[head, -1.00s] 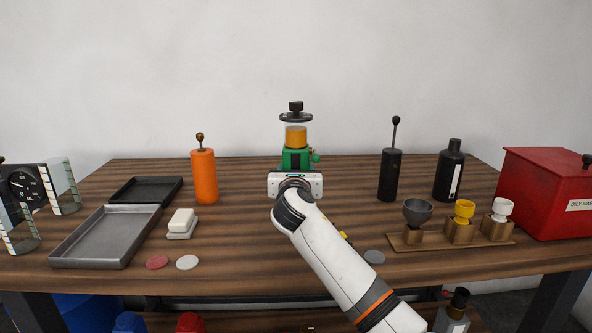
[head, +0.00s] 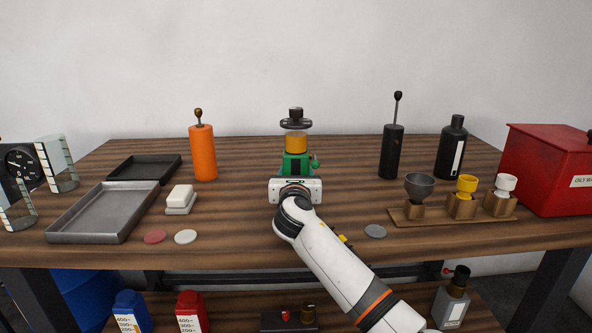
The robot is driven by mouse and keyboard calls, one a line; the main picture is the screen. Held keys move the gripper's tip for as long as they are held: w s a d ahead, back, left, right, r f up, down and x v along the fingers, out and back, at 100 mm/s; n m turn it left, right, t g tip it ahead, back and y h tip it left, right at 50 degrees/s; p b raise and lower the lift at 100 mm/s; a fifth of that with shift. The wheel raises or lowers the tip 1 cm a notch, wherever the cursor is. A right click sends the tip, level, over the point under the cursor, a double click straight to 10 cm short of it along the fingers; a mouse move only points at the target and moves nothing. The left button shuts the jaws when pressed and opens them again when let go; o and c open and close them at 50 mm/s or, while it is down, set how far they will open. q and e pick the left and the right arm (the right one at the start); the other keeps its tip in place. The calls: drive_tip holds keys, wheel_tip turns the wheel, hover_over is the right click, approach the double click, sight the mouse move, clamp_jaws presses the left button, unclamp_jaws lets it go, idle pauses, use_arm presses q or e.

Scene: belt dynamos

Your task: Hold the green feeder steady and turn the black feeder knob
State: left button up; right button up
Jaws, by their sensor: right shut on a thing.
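The green feeder (head: 296,163) is upright at the middle of the bench, with an amber, clear-walled cup (head: 296,143) above its green body. A dark disc with a black knob (head: 295,114) tops it. A small green side fitting shows on its right. My right gripper (head: 295,189) is in front of the feeder's lower part and shut on it. Its white hand hides the fingers and the feeder's foot, so I cannot see whether the foot touches the bench. Nothing is touching the black knob. My left gripper is out of view.
An orange cylinder (head: 203,152) and trays (head: 95,222) stand left. A black plunger cylinder (head: 391,152), black bottle (head: 452,148), cup rack (head: 420,217) and red bin (head: 550,170) stand right. The bench around the feeder is clear.

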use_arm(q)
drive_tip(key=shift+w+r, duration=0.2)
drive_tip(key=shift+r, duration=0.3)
use_arm(e)
drive_tip(key=shift+f, duration=0.2)
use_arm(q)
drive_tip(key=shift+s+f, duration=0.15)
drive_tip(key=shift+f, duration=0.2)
use_arm(e)
drive_tip(key=shift+f, duration=0.35)
drive_tip(key=shift+f, duration=0.1)
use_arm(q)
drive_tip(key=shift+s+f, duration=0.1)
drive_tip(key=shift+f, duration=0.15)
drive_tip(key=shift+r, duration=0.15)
use_arm(e)
drive_tip(key=shift+f, duration=0.1)
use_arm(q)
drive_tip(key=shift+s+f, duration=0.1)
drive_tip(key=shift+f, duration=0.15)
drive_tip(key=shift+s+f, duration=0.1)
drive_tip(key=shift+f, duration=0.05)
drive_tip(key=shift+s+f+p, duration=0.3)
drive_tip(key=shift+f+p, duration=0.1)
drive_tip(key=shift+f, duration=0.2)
use_arm(e)
drive_tip(key=shift+f, duration=0.1)
idle(1.0)
